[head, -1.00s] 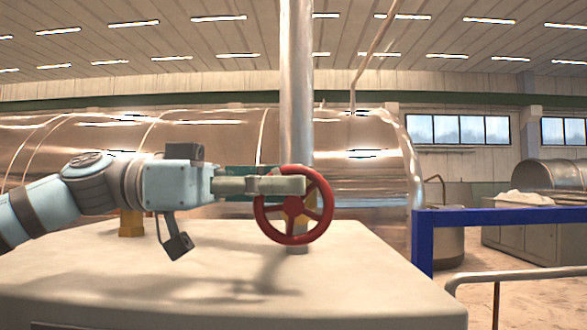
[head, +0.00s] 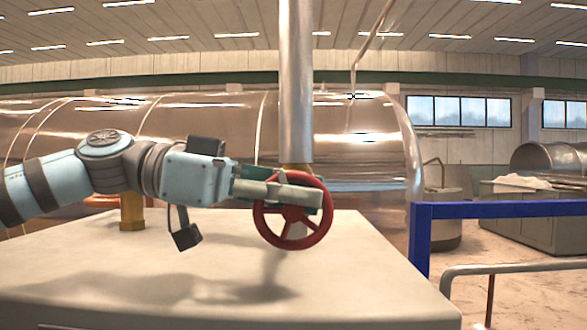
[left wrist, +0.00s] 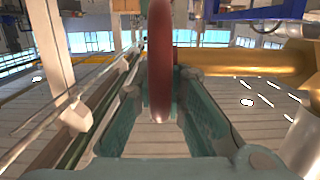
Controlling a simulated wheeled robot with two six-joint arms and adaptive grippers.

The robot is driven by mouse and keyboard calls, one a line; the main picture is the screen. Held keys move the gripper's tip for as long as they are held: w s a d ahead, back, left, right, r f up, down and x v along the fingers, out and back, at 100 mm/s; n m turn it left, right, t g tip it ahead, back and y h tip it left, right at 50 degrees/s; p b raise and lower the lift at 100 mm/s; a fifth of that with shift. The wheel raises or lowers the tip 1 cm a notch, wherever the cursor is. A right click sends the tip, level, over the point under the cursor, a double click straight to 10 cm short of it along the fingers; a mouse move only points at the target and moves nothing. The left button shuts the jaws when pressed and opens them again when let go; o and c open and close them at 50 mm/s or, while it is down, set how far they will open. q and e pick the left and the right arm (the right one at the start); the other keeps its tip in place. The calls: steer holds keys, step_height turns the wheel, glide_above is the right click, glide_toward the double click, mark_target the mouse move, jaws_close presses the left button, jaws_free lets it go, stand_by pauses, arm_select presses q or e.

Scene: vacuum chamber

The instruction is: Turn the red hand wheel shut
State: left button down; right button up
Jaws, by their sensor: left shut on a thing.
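The red hand wheel (head: 322,236) faces me in the head view, in front of a vertical metal pipe (head: 296,90). My left gripper (head: 303,196) reaches in from the left and is shut on the upper part of the wheel's rim. In the left wrist view the red rim (left wrist: 160,60) stands between the two green fingers of my left gripper (left wrist: 155,105). A brass-coloured stem (left wrist: 245,65) runs off to the right there. My fingers hide part of the wheel's upper rim in the head view. My right gripper is not in view.
A pale flat-topped block (head: 130,275) lies below the wheel. A large shiny tank (head: 210,135) fills the back. A blue rail (head: 500,209) and a metal handrail (head: 520,267) stand to the right. A yellow fitting (head: 132,212) stands behind my left arm.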

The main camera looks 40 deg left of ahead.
arm_select(q)
steer(key=y+p, duration=0.1)
steer(key=r+g+y+p, duration=0.1)
steer(key=p, duration=0.1)
steer(key=shift+w+d+r+g+p, duration=0.1)
steer(key=shift+w+d+g+p, duration=0.1)
steer(key=shift+g+p, duration=0.1)
steer(key=shift+w+f+y+b, duration=0.1)
steer(key=shift+f+y+b, duration=0.3)
steer(key=shift+f+y, duration=0.1)
steer(key=shift+g, duration=0.4)
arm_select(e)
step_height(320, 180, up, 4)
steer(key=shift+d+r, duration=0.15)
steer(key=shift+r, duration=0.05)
arm_select(q)
steer(key=c, duration=1.6)
jaws_free()
steer(key=shift+d+f, duration=0.1)
steer(key=shift+c, duration=0.2)
steer(key=v, duration=1.2)
